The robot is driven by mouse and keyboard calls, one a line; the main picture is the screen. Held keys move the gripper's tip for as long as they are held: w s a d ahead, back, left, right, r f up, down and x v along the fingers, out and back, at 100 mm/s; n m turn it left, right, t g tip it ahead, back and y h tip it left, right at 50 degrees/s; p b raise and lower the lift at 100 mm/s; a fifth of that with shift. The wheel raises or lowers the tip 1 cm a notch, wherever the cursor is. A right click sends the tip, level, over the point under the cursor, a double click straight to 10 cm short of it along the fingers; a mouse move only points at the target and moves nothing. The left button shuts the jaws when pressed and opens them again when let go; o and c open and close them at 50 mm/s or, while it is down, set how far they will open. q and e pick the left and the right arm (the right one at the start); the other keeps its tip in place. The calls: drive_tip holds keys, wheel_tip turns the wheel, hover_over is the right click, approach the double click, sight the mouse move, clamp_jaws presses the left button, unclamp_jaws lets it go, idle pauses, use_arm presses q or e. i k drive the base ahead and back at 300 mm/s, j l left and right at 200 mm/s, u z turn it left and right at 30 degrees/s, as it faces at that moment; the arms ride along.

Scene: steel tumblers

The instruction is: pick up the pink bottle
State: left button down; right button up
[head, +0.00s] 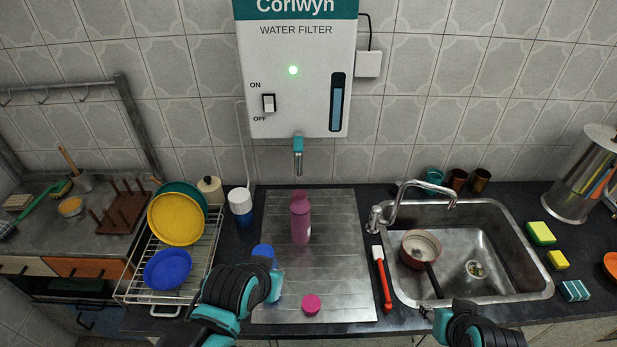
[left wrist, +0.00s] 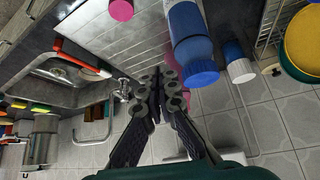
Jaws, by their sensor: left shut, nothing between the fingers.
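The pink bottle (head: 300,222) stands upright on the ribbed steel drainboard (head: 340,265), below the filter tap. In the left wrist view only slivers of pink show behind the fingers, so most of it is hidden there. A loose pink lid (head: 311,304) lies near the drainboard's front edge, and it also shows in the left wrist view (left wrist: 121,10). My left gripper (left wrist: 160,78) is shut with nothing between its fingers, in front of the bottle and apart from it. My right gripper (head: 440,318) is at the bottom right, its fingers not clear enough to read.
A blue bottle (left wrist: 188,38) stands close to my left gripper, its cap (head: 263,251) showing in the head view. A blue-and-white bottle (head: 241,208) and a dish rack (head: 205,250) are left. A red-handled brush (head: 383,280) and the sink (head: 500,250) are right. The filter tap (head: 298,158) hangs above.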

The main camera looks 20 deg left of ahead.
sight(300, 207)
drive_tip(key=k+z, duration=0.15)
drive_tip(key=k, duration=0.5)
drive_tip(key=j+z, duration=0.2)
drive_tip(key=z, duration=0.25)
drive_tip(key=j+z, duration=0.15)
drive_tip(key=z, duration=0.35)
drive_tip(key=k+j+z, duration=0.15)
drive_tip(key=z, duration=0.3)
drive_tip(key=k+j, duration=0.2)
drive_tip(key=j, duration=0.15)
drive_tip(key=k+j, duration=0.15)
drive_tip(key=j, duration=0.15)
drive_tip(key=k+j, duration=0.2)
drive_tip(key=j, duration=0.15)
drive_tip(key=i, duration=0.45)
